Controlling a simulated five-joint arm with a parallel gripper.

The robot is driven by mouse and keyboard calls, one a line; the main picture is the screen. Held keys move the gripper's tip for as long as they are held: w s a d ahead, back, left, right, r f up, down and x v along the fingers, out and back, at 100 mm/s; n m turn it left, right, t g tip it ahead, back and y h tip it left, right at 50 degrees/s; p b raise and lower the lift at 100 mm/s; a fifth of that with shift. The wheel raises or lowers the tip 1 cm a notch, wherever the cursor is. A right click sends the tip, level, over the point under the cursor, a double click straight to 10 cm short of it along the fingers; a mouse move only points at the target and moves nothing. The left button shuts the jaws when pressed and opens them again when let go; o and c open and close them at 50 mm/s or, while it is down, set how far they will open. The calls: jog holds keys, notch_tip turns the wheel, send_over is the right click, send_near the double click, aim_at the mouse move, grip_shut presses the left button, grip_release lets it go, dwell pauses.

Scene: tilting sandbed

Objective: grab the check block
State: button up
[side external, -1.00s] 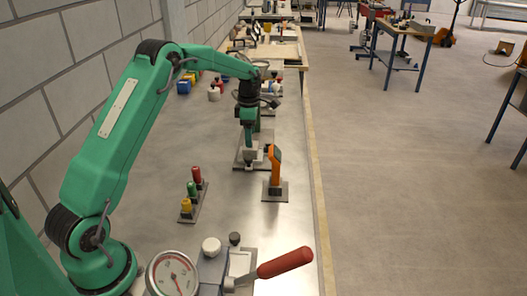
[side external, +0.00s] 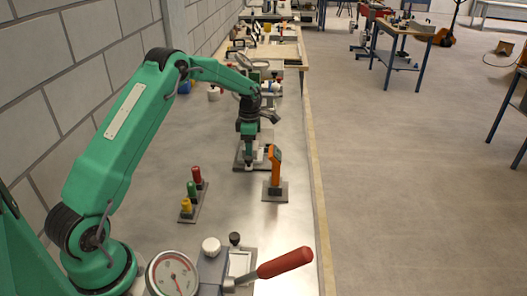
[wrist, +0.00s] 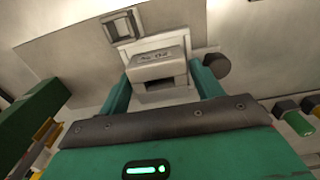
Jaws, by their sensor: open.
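The check block (wrist: 157,68), a pale grey block with dark marking on its top, lies between the two green fingers of my gripper (wrist: 160,84) in the wrist view. The fingers are open, one on each side of it; I cannot tell whether either touches it. In the side view my gripper (side external: 248,148) points down over a grey plate (side external: 239,163) on the bench. There the block is mostly hidden behind the gripper.
An orange upright tool (side external: 275,165) on a dark base stands just right of my gripper. A rack with red, green and yellow handles (side external: 192,190) is at the near left. A dial gauge (side external: 172,275) and a red lever (side external: 285,263) are in the foreground.

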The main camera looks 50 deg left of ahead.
jog(key=shift+c, duration=0.4)
jog(key=c, duration=0.9)
jog(key=shift+o, duration=0.2)
jog(key=shift+r, duration=0.1)
notch_tip(320, 180, up, 10)
